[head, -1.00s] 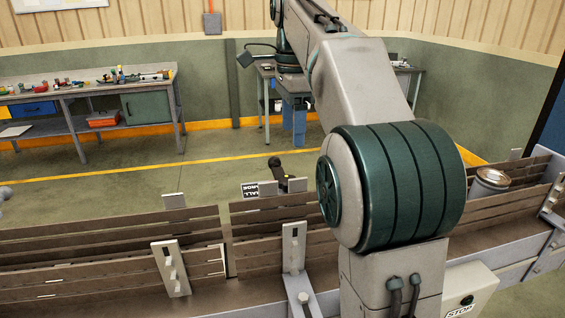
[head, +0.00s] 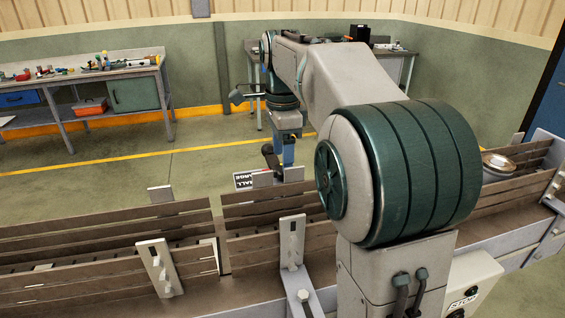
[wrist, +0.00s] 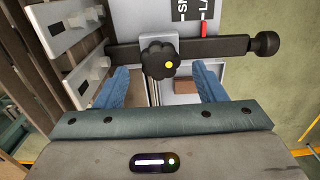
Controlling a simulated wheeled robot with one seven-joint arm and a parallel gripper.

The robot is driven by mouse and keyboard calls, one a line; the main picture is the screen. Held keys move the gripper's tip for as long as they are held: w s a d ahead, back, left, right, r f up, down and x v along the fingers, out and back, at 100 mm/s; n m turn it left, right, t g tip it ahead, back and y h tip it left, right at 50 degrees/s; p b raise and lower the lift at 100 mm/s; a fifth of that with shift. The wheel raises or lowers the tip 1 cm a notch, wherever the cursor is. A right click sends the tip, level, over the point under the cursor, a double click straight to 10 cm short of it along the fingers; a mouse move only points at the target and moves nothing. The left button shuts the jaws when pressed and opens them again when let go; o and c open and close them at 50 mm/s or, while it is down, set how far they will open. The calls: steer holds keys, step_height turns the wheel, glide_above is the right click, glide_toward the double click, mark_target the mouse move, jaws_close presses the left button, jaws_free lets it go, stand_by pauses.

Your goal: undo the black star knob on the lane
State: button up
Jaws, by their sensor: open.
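The black star knob (wrist: 158,60) with a yellow dot sits on a dark crossbar (wrist: 210,48) in the wrist view. The bar ends at the right in a round black grip (wrist: 265,44), which also shows at the lane's far side in the head view (head: 270,156). My gripper (wrist: 159,72) is open, its blue fingers apart on the left and right of the knob, slightly nearer the palm. I see no contact with the knob. In the head view my gripper (head: 288,150) is above the lane's far wall, and the knob cannot be made out.
The lane's slatted brown walls (head: 110,225) and upright metal brackets (head: 158,267) run across the front. A black sign (wrist: 192,8) with a red pointer (wrist: 204,29) is beyond the bar. A bench (head: 90,90) with tools stands far back on open floor.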

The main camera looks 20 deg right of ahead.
steer(key=shift+f, duration=1.35)
steer(key=c, duration=1)
